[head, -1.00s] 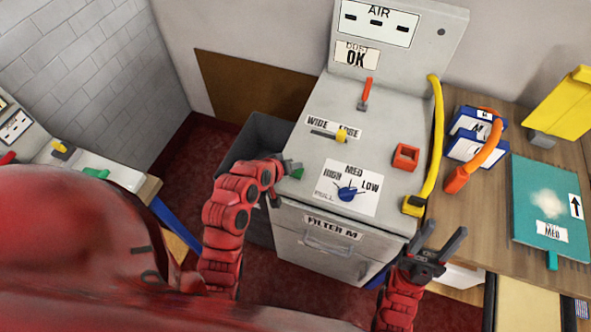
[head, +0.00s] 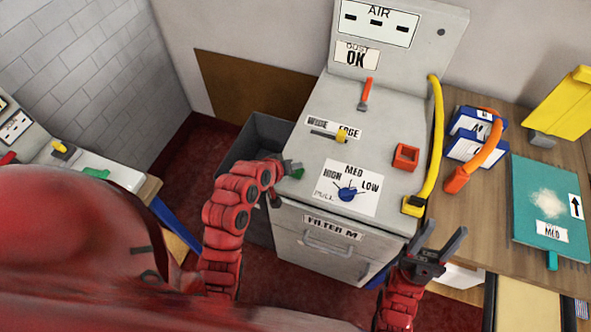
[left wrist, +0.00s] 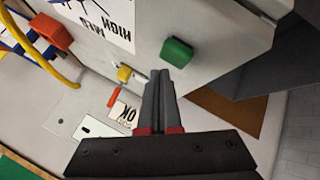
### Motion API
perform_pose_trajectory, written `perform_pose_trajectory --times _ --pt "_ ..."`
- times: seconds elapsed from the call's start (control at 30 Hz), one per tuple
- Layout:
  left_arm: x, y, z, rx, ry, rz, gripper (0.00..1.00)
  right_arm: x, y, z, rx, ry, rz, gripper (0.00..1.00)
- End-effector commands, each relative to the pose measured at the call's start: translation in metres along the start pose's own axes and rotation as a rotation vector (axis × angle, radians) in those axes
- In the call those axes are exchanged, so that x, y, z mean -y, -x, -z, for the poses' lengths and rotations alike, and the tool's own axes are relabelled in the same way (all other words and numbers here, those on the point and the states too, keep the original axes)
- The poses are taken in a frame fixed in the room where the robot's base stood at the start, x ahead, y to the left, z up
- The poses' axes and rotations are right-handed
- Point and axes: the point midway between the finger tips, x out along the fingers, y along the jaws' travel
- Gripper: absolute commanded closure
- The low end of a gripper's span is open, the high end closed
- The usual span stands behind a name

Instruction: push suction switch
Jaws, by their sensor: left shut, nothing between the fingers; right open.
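A green block-shaped switch (head: 298,174) sits at the left front edge of the grey machine top (head: 385,125). It also shows in the left wrist view (left wrist: 177,52), above and right of my fingertips. No label naming suction is readable on it. My left gripper (head: 287,168) is shut and empty, close beside the green switch; the wrist view shows its fingers (left wrist: 160,74) together with a visible gap to the switch. A blue dial (head: 347,194) with HIGH, MED and LOW marks is to the right. My right gripper (head: 441,240) is open and empty in front of the machine's right corner.
The machine top also carries a yellow slider (head: 341,136), a red lever (head: 366,92), a red square holder (head: 405,157) and a yellow hose (head: 435,140). A dark grey bin (head: 236,160) stands left. A wooden table (head: 495,195) with a teal mat (head: 530,200) is right.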

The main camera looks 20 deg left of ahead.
Motion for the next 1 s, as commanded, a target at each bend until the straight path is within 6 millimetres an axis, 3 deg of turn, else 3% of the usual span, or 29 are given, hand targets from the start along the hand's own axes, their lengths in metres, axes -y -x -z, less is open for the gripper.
perform_pose_trajectory --times 1.0 --pt "0.0048 -0.0064 -0.0048 0.000 0.000 0.000 1.00 0.0003 0.0071 -0.0012 0.000 0.000 0.000 0.50"
